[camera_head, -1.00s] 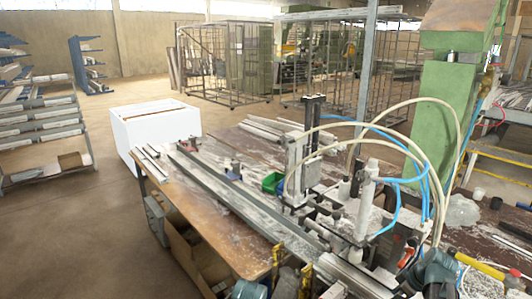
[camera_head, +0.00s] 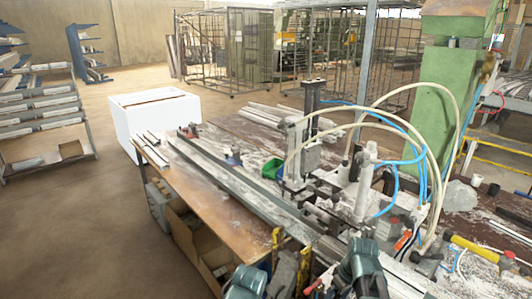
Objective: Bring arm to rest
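My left arm shows at the bottom edge as a teal and dark joint, with a dark grey part that looks like my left gripper (camera_head: 285,272) beside two yellow-handled tools at the bench's front edge. My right arm shows as a teal joint at the bottom centre, over the near end of the bench. A dark part at its left may be my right gripper (camera_head: 338,280). The fingertips of both are too small and overlapped to read. I see nothing clearly held in either.
A white box (camera_head: 155,118) stands behind the bench. Open floor lies left.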

